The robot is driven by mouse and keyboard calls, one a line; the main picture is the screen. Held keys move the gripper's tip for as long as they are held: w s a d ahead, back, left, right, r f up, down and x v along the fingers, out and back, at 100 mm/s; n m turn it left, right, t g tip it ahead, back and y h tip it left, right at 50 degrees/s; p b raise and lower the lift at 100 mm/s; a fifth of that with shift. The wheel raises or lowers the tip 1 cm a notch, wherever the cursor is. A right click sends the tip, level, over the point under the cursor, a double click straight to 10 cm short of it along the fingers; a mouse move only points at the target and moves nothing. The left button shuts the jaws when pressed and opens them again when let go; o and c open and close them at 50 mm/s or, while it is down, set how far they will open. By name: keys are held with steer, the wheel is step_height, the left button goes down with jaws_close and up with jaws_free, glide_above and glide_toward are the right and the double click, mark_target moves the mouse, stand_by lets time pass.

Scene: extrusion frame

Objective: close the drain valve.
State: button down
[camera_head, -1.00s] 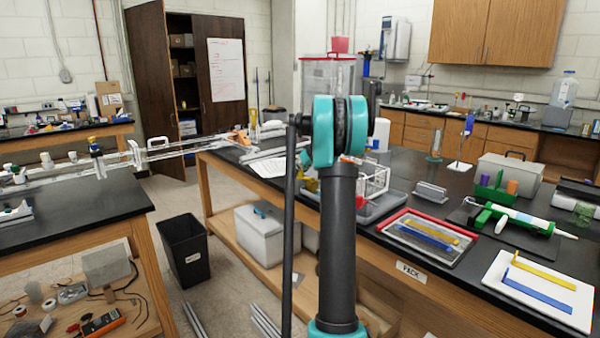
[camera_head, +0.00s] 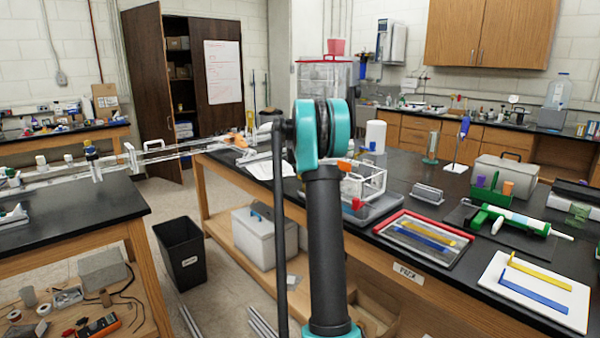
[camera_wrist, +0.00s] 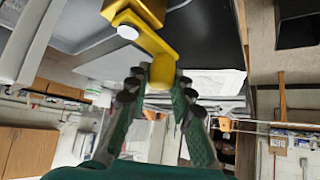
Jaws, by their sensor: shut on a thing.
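In the wrist view, a yellow valve lever (camera_wrist: 150,40) runs down from a yellow-brown body (camera_wrist: 148,9) with a white round cap (camera_wrist: 127,32) beside it. I take this to be the drain valve. My gripper (camera_wrist: 159,80) is shut on the lever's rounded lower end, one green finger on each side. In the head view, my arm blocks the view of my gripper and the valve. How far the lever is turned is hard to tell.
A clear tank with a red rim (camera_head: 325,78) stands behind my arm. A grey tray with a clear rack (camera_head: 372,184) sits on the dark bench. A red-framed tray (camera_head: 422,240) and white board (camera_head: 537,290) lie to the right. A black bin (camera_head: 180,252) stands on the floor.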

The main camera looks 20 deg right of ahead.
stand_by(0.4)
steer(key=c, duration=1.3)
jaws_free()
steer(key=v, duration=1.2)
steer(key=s+a+f+n+g+y, duration=0.1)
steer(key=s+a+f, duration=0.6)
steer(key=s, duration=0.8)
steer(key=s+a+f+n+g+y, duration=0.1)
steer(key=s+a+f, duration=0.7)
steer(key=s, duration=0.8)
steer(key=s+a+f+n+g+y, duration=0.1)
steer(key=s+a+f+n+g, duration=0.1)
steer(key=s+a+f, duration=0.6)
steer(key=s+f+n, duration=0.1)
steer(key=s+f, duration=0.2)
steer(key=s, duration=0.4)
steer(key=shift+y, duration=0.4)
